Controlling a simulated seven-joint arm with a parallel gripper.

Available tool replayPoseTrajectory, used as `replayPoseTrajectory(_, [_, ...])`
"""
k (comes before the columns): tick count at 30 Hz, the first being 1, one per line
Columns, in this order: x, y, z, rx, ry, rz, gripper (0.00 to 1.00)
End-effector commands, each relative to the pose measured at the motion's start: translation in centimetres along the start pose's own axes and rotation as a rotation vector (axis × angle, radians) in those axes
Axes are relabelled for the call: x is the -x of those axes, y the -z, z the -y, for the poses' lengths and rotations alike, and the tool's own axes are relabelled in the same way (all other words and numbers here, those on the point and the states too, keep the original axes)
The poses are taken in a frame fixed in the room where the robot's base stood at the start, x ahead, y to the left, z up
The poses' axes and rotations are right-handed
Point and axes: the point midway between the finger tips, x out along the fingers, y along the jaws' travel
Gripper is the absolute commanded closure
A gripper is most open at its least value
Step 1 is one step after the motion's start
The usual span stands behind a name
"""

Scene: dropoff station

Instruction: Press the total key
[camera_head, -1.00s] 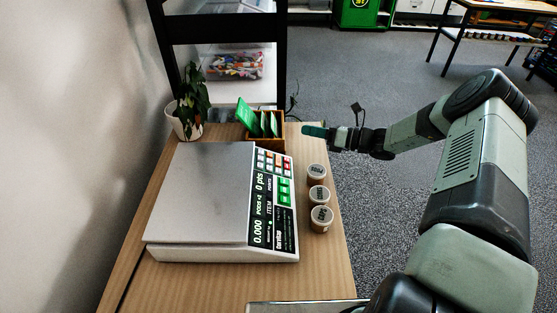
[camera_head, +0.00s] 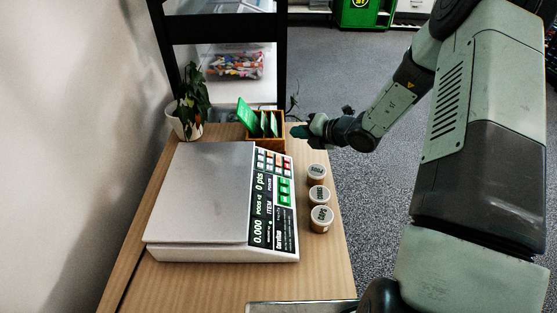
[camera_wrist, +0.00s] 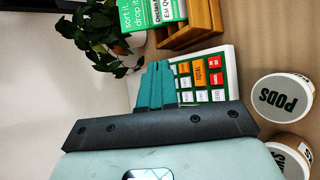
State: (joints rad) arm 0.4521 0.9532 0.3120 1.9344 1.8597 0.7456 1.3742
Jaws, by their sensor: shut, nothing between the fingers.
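The scale (camera_head: 200,200) stands on the wooden table, with its keypad (camera_head: 272,162) at the far right corner of its panel. In the wrist view an orange key marked TOTAL (camera_wrist: 199,73) shows on the keypad, between white, green and red keys. My gripper (camera_head: 300,131) is shut and empty, with teal fingertips, past the far right corner of the scale near the table's edge. In the wrist view the fingertips (camera_wrist: 158,70) are beside the left part of the keypad and hide some keys. I cannot tell how high they are above it.
A wooden card box (camera_head: 265,139) with green cards stands behind the scale. A potted plant (camera_head: 188,112) is at the far left. Several lidded tubs (camera_head: 319,196) line the scale's right side; one is marked PODS (camera_wrist: 283,97). A wall borders the left.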

Motion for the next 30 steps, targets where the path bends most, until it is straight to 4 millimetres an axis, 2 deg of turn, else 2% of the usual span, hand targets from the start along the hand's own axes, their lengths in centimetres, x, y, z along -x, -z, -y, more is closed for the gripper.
replayPoseTrajectory(18, [-5.2, 3.8, 3.8, -0.001, -0.001, -0.001, 1.0])
replayPoseTrajectory(30, [-6.0, 4.4, 4.3, 0.001, -0.001, 0.0, 1.0])
